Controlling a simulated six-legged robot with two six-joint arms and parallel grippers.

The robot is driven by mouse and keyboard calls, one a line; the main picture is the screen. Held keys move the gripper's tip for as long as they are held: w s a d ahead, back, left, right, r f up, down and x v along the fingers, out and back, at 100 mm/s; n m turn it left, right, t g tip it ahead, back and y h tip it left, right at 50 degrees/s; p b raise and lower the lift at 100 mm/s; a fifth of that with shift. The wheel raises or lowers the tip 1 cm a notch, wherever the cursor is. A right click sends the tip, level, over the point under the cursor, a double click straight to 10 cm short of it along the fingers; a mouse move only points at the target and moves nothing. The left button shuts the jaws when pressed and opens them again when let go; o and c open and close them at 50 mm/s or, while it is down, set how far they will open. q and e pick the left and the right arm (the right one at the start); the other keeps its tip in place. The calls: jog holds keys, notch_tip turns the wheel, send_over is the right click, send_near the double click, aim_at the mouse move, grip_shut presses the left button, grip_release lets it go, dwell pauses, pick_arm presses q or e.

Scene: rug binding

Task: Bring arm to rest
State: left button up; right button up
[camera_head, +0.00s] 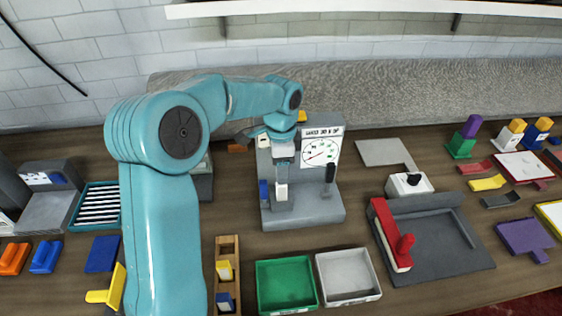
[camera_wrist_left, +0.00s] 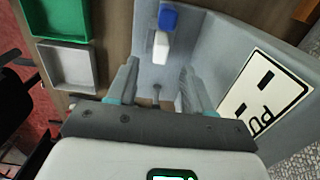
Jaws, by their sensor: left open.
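My left arm (camera_head: 165,220) comes in from the left, rises and bends over the grey gauge machine (camera_head: 310,210). My left gripper (camera_head: 283,160) is at the upper left part of that machine, pointing down. In the left wrist view my left gripper (camera_wrist_left: 158,88) is open, with nothing between its fingers. Beyond the fingers, a blue and white piece (camera_wrist_left: 163,35) stands against the grey machine. A sign plate (camera_wrist_left: 262,95) lies to the right of the fingers. Whether the fingers touch the machine I cannot tell. My right gripper is not in view.
A green tray (camera_head: 285,285) and a white tray (camera_head: 348,277) lie in front of the machine. A grey board with a red lever (camera_head: 390,235) is at right. A wooden rack (camera_head: 227,270) stands near my arm. Several coloured parts lie at far right. A shelf (camera_head: 380,8) runs above.

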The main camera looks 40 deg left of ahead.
pick_arm(q)
jog(key=shift+r, duration=1.35)
jog(key=shift+s, duration=0.1)
